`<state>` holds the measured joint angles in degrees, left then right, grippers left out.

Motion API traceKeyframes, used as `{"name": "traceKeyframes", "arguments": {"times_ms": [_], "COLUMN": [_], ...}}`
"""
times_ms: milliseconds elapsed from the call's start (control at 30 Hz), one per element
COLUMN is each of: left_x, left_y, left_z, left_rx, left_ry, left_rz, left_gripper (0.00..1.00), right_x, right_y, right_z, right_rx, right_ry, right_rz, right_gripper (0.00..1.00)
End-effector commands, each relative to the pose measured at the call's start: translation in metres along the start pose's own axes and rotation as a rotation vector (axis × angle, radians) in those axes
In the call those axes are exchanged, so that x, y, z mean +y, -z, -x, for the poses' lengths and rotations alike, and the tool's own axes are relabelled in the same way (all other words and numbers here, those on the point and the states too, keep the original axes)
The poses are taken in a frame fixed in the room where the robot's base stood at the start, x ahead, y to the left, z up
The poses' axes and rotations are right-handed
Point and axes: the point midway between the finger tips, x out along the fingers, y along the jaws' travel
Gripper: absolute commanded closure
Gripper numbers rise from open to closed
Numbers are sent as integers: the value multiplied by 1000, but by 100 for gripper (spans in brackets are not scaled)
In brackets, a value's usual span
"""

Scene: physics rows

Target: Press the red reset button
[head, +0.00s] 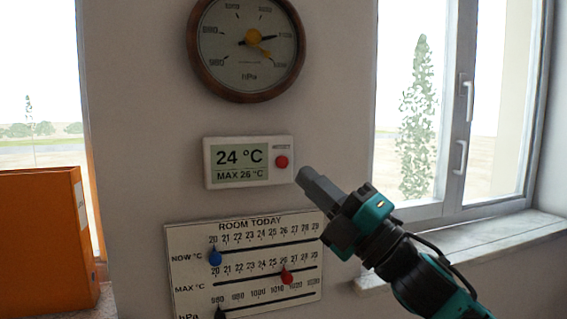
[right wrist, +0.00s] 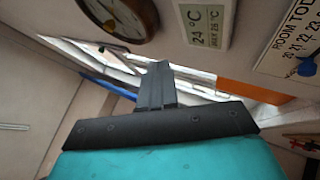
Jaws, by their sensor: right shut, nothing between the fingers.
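The red reset button (head: 281,161) is a small round button on the right side of a white wall thermometer (head: 208,166). The thermometer's display reads 24 °C and MAX 26 °C. It also shows in the right wrist view (right wrist: 205,25), where I cannot make out the button. My right gripper (head: 303,176) is shut and empty, its fingertips pointing up and left. In the head view the tips appear just right of and below the button; whether they touch the housing I cannot tell. My left gripper is not in view.
A round hPa dial (head: 246,85) hangs above the thermometer. A ROOM TODAY board (head: 190,240) with coloured sliders is below it. An orange binder (head: 40,240) stands at the left. A window (head: 425,110) and its sill (head: 500,235) are at the right.

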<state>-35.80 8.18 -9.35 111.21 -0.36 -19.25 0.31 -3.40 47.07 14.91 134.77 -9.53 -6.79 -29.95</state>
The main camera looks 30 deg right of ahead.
Motion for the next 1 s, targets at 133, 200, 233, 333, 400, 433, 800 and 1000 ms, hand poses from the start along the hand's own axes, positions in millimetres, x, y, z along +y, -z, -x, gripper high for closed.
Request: {"name": "traceKeyframes", "arguments": {"times_ms": [133,200,233,333,400,433,800,1000], "left_x": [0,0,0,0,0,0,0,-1], "left_y": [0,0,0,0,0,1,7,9], "left_z": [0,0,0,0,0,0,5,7], "left_rx": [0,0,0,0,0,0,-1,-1], "left_ry": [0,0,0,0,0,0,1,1], "left_rz": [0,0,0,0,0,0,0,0], "left_gripper": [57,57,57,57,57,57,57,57], "right_x": [1,1,1,0,0,-1,-24,-36], "right_y": [0,0,0,0,-2,-3,-27,-39], "right_z": [0,0,0,-1,-2,-3,-37,-53], "right_rx": [2,1,1,0,0,-1,-3,-3], "right_ry": [-3,-2,-2,-1,-2,-2,-2,-2], "right_rz": [4,3,3,2,2,2,1,1], "right_gripper": [100,100,100,100,100,100,100,100]}}
